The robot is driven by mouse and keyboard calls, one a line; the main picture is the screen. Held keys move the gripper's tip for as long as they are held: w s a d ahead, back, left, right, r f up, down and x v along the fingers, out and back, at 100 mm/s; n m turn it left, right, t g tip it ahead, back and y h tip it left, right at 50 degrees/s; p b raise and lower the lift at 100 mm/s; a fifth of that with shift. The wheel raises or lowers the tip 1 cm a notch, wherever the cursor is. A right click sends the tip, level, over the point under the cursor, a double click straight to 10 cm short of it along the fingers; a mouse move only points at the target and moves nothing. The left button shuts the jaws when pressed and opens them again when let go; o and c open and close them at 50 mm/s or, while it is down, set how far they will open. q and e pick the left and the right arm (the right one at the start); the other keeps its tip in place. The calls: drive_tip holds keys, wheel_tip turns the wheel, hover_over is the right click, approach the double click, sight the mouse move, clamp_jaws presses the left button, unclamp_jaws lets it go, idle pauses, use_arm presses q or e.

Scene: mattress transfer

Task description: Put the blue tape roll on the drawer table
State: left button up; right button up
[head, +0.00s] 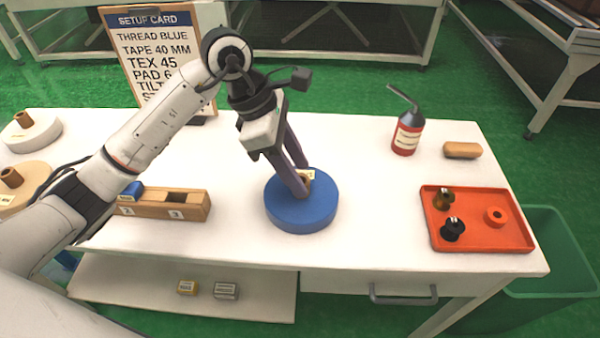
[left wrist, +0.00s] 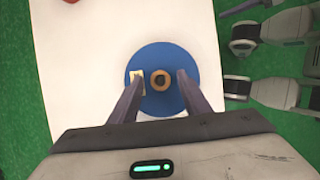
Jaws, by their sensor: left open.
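The blue tape roll (head: 290,215) is a flat blue disc with a tan core, lying flat on the white drawer table (head: 360,215), left of the drawer handle. It also shows in the left wrist view (left wrist: 158,108), with its round core in the middle. My left gripper (head: 303,184) points down over the roll, tilted. Its two fingers are open on either side of the core, with a gap on both sides. A small pale label by the core is partly covered by a finger. My right gripper is not in view.
An orange tray (head: 475,238) with spools, a red bottle (head: 407,133) and a tan block (head: 462,150) are at the right. A wooden holder (head: 170,207) stands left of the roll. White (head: 32,133) and tan rolls lie far left; a setup card (head: 155,60) stands behind.

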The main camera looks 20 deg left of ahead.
use_arm(q)
drive_tip(key=v, duration=1)
drive_tip(key=shift+r, duration=0.1)
